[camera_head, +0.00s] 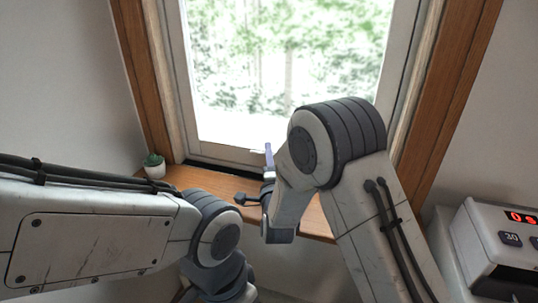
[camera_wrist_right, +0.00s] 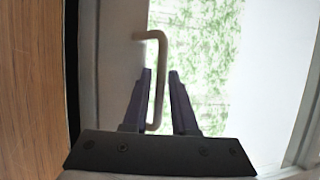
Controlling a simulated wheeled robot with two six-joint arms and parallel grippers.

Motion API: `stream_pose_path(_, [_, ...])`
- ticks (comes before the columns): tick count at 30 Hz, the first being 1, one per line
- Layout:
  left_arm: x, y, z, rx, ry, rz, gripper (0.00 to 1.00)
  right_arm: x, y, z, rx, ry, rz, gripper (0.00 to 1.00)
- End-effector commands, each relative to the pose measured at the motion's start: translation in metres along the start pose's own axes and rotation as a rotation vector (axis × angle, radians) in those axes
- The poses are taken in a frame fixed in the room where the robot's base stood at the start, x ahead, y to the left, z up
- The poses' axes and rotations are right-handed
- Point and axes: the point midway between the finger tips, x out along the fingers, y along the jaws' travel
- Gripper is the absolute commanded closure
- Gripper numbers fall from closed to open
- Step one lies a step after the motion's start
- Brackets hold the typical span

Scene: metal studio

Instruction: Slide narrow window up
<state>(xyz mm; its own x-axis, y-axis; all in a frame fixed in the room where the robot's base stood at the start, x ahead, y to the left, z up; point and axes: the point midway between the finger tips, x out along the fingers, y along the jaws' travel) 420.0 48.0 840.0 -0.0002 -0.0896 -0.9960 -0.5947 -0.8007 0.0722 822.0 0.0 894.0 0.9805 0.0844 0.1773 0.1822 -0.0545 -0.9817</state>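The narrow window (camera_head: 285,70) has a pale frame and bright glass with green foliage behind it. Its bottom rail (camera_head: 225,151) is low, close to the wooden sill. My right gripper (camera_head: 268,155) is at this bottom rail, partly hidden by its own wrist. In the right wrist view, a pale bent handle (camera_wrist_right: 159,55) stands on the window frame. The right gripper's two dark fingers (camera_wrist_right: 161,74) are open, one on each side of the handle's long bar, with small gaps showing. My left arm reaches in from the left and bends down; its fingers are not visible.
A small potted plant (camera_head: 154,166) stands on the wooden sill (camera_head: 190,178) at the left. Wooden trim (camera_head: 143,75) borders the window on both sides. A white device with a red display (camera_head: 523,218) is at the lower right, beside my right arm.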

Motion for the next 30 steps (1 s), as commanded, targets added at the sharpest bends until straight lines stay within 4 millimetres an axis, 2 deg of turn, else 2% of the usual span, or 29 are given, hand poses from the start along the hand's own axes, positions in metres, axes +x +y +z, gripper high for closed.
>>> stream_pose_path(2, [0.0000, 0.0000, 0.0000, 0.000, 0.000, 0.000, 0.50, -0.0002, 0.0001, -0.0006, 0.000, 0.001, 0.000, 0.74])
stream_pose_path(4, [0.0001, 0.0000, 0.0000, 0.000, 0.000, 0.000, 0.50, -0.0002, 0.0000, -0.0008, 0.000, 0.001, 0.000, 0.97])
stream_pose_path(5, [0.0001, 0.0000, 0.0000, 0.000, 0.000, 0.000, 0.50, -0.0003, 0.0000, -0.0009, 0.000, 0.001, 0.000, 1.00])
stream_pose_path(30, [0.0001, 0.0000, 0.0000, 0.000, 0.000, 0.000, 0.50, -0.0008, 0.0004, -0.0020, -0.001, 0.003, 0.001, 1.00])
